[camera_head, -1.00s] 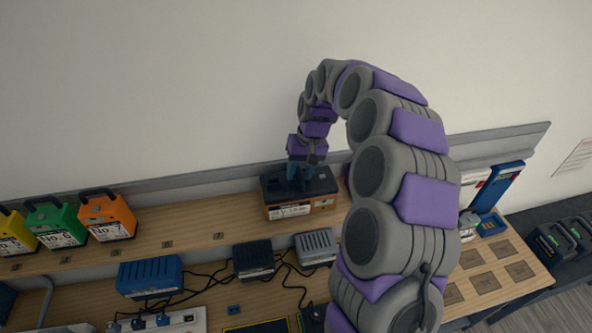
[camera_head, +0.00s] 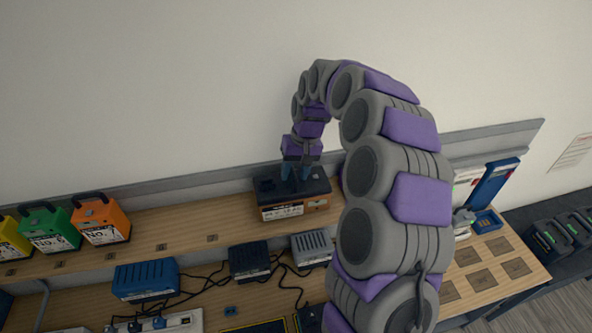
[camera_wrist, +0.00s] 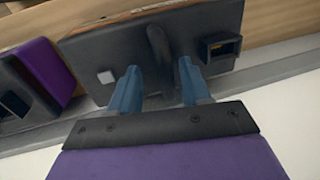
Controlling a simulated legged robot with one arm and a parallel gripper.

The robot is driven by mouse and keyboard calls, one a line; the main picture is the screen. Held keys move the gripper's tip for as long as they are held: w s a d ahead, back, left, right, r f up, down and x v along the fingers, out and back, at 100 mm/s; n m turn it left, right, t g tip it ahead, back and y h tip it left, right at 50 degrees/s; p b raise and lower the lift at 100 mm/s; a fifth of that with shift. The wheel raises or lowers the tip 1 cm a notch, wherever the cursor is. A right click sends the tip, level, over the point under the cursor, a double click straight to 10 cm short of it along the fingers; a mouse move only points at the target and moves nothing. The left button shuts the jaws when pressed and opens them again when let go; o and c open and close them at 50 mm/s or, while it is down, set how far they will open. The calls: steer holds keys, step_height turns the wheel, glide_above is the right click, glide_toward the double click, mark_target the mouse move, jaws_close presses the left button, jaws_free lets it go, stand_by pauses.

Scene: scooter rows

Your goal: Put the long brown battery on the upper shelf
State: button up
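The long brown battery (camera_head: 293,209) has a black top, brown sides and a white label on its front. It sits on the upper shelf (camera_head: 190,223), near the back wall and just left of my arm. My gripper (camera_head: 295,174) is above it, pointing down. In the wrist view my gripper (camera_wrist: 158,88) has its two blue fingers apart, with the battery's dark handle (camera_wrist: 160,48) between and beyond them. I see gaps between the handle and the fingers. The battery's black top (camera_wrist: 105,60) fills the upper middle of that view.
Orange (camera_head: 101,220), green (camera_head: 48,230) and yellow (camera_head: 10,240) batteries stand at the shelf's left. A purple block (camera_wrist: 42,70) is close beside the brown battery. Blue (camera_head: 146,280), dark (camera_head: 249,262) and grey (camera_head: 312,248) units with cables lie below. The shelf between orange and brown is clear.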

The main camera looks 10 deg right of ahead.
steer(key=shift+r, duration=0.35)
steer(key=b+v, duration=0.1)
steer(key=v, duration=1)
steer(key=shift+b, duration=0.35)
steer(key=shift+a+r, duration=0.1)
steer(key=s+a+f+n+g+h, duration=0.1)
steer(key=s+a, duration=0.1)
steer(key=s, duration=1.1)
steer(key=s+a+h, duration=0.1)
steer(key=s+a, duration=0.1)
steer(key=s, duration=1.1)
steer(key=s+f, duration=0.3)
steer(key=s, duration=0.4)
steer(key=s+d+f+m, duration=0.1)
steer(key=s+f, duration=0.2)
steer(key=s, duration=0.4)
steer(key=shift+d+f+g, duration=0.3)
steer(key=shift+f+g, duration=0.1)
